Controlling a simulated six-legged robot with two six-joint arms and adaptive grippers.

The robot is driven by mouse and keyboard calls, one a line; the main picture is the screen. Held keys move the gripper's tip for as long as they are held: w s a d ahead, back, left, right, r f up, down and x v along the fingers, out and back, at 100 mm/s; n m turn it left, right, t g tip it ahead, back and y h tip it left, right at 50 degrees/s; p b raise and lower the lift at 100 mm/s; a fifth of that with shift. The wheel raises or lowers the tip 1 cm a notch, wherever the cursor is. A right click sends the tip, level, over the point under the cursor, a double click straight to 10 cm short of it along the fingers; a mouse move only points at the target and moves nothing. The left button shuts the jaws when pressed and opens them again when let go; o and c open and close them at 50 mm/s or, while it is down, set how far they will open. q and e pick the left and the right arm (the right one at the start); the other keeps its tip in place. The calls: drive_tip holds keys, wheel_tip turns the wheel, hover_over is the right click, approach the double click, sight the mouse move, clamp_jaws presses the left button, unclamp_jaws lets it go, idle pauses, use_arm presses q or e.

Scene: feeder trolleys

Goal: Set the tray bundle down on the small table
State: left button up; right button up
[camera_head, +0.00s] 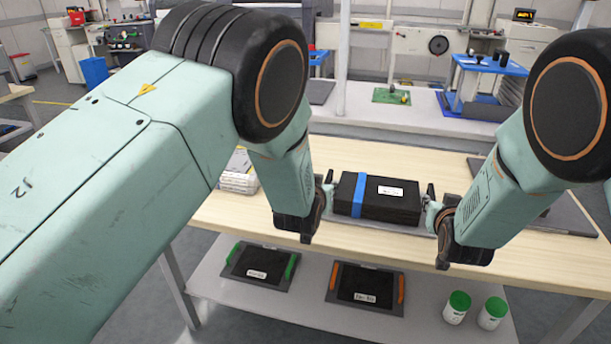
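The tray bundle (392,204) is a flat black block with a blue strap around its left part and a white label on top. It lies level at the small wooden table (285,222), over a grey mat-like surface. Whether it rests there or hangs just above is hard to tell. My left gripper (318,208) is at the bundle's left end, and my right gripper (436,222) is at its right end. Both are very close to the ends. Their dark fingers are partly hidden by the wrists, so their grip on the bundle is unclear.
Small white boxes (240,172) are stacked at the table's left, partly behind my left arm. The lower shelf (225,298) holds two black trays with green and orange handles and two green-lidded jars (457,307). A white bench (400,122) stands behind.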

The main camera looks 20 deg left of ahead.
drive_tip(key=shift+v, duration=1.7)
